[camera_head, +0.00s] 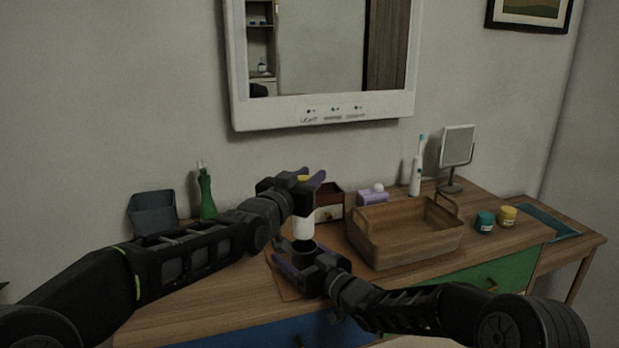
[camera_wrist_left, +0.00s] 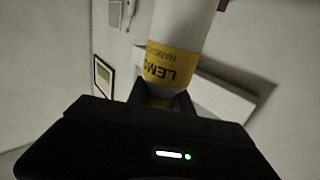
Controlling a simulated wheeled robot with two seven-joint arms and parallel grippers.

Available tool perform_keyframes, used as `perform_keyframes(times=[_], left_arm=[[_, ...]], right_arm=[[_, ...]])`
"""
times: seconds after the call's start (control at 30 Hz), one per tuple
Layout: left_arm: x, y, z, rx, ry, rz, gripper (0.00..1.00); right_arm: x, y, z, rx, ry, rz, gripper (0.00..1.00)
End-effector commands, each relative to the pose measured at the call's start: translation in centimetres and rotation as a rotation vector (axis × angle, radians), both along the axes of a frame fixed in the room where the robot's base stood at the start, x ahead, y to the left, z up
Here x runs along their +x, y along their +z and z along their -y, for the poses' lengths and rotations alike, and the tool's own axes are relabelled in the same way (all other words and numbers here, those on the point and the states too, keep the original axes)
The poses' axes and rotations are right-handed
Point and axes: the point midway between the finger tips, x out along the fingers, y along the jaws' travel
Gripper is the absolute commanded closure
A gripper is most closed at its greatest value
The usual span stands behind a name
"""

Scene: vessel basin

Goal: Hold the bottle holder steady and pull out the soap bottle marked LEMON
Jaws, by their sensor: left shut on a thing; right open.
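The soap bottle (camera_head: 303,228) is white and upright, and in the left wrist view the bottle (camera_wrist_left: 185,25) has a yellow label reading "LEMO", the rest cut off. My left gripper (camera_head: 307,181) is shut on its top, over the desk. Directly below the bottle is a dark round bottle holder (camera_head: 303,247), partly hidden by my right gripper. I cannot tell whether the bottle's lower end is just above the holder's rim or still touching it. My right gripper (camera_head: 303,262) is open low at the holder, with its fingers beside it. In the left wrist view, my left fingertips (camera_wrist_left: 163,97) close below the label.
A wooden basket (camera_head: 405,250) stands right of the holder. Behind are a brown box (camera_head: 329,195), a purple soap dish (camera_head: 372,198) and a toothbrush (camera_head: 415,175). A green bottle (camera_head: 207,195) and grey bin (camera_head: 152,213) stand left. Two jars (camera_head: 485,222) and a round-based mirror (camera_head: 457,147) are right.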

Motion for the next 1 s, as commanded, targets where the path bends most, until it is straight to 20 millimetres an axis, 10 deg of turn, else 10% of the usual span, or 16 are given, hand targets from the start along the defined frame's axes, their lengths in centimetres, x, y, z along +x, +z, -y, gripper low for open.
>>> perform_keyframes(times=[0.37,1.0], left_arm=[[0.0,0.1,0.0,-0.001,0.000,0.002,1.00],[0.0,0.1,0.0,-0.001,0.000,0.002,1.00]], right_arm=[[-1.1,0.0,1.1,0.000,-0.002,-0.001,0.19],[-9.3,0.0,7.4,0.001,-0.001,0.001,0.19]])
